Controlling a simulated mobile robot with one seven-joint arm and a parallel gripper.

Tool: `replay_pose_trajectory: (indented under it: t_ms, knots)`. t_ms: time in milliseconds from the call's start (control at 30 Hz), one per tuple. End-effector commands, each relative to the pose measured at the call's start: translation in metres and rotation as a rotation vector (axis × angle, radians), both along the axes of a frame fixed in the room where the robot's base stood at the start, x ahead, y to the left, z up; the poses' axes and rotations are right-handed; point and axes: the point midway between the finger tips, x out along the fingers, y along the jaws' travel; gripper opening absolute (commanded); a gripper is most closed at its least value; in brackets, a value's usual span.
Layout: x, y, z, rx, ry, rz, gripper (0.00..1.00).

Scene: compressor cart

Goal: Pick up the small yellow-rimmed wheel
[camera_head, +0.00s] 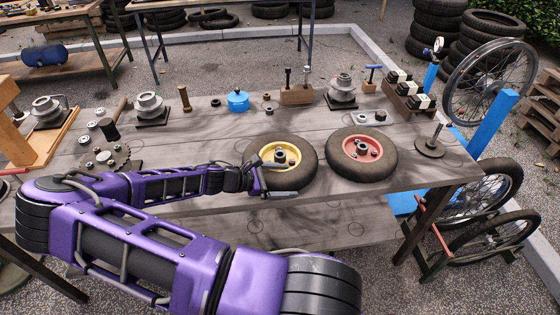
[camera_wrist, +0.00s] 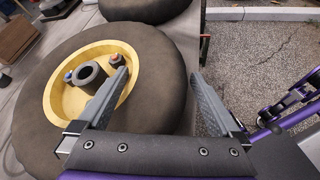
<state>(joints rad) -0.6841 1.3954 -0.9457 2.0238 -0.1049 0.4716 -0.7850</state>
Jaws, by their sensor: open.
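The small yellow-rimmed wheel (camera_head: 301,176) lies flat on the wooden workbench, its dark tyre around a yellow rim with a grey hub. In the wrist view the wheel (camera_wrist: 62,149) fills the left half. My gripper (camera_wrist: 160,80) is open. In the wrist view its left finger appears over the rim beside the hub, and its right finger past the tyre's outer edge. The tyre's near side shows between them. In the head view my gripper (camera_head: 268,179) covers part of the wheel's near left side. I cannot tell whether the fingers touch the wheel.
A red-rimmed wheel (camera_head: 380,174) lies just right of the yellow one. A blue pot (camera_head: 237,101), a wooden block (camera_head: 296,96) with upright tools and a stand (camera_head: 431,147) are on the workbench (camera_head: 215,140). Its front edge is close to my gripper.

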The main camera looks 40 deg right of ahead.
Motion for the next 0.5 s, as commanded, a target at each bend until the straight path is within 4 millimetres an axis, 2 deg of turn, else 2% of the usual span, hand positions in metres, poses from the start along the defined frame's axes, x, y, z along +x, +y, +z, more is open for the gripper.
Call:
replay_pose_trajectory:
  t_ms: [67, 500]
  knots:
    - [0.0002, 0.0002, 0.0002, 0.0, 0.0, 0.0, 1.0]
    - [-0.0001, 0.0007, 0.0001, 0.0, 0.001, 0.0, 0.23]
